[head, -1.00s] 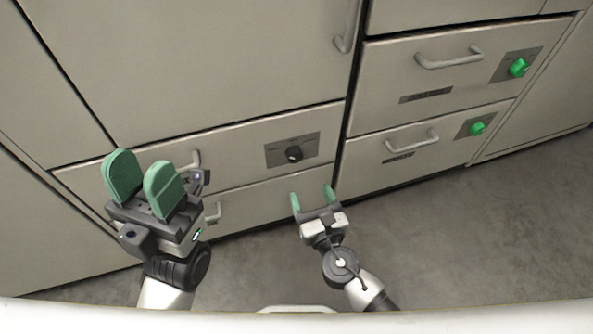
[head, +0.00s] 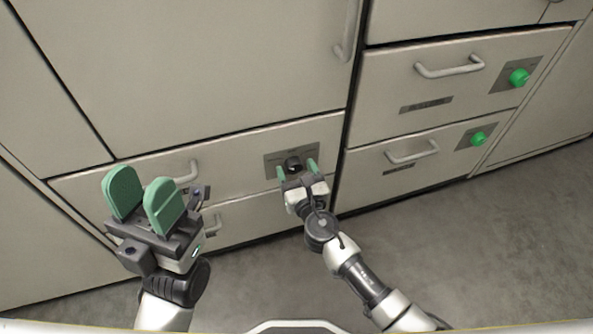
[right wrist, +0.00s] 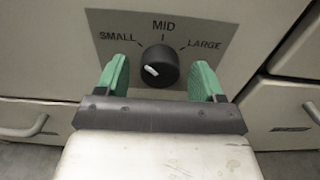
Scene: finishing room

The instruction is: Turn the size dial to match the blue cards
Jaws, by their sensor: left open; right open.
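The size dial is a round black knob (right wrist: 159,66) on a grey plate (right wrist: 222,58) marked SMALL, MID and LARGE in the right wrist view. Its white pointer mark lies on the left side of the knob, toward the SMALL side. The dial also shows in the head view (head: 293,163), on a drawer front. My right gripper (head: 298,170) is open, its green fingers on either side of the dial, apart from it in the right wrist view (right wrist: 157,80). My left gripper (head: 143,200) is open and empty at the left. I see no blue cards.
Two drawers on the right carry green knobs (head: 518,77) (head: 479,138) and bar handles (head: 450,68). A drawer handle (head: 182,174) is close behind my left gripper. Grey floor (head: 500,240) is clear at the right.

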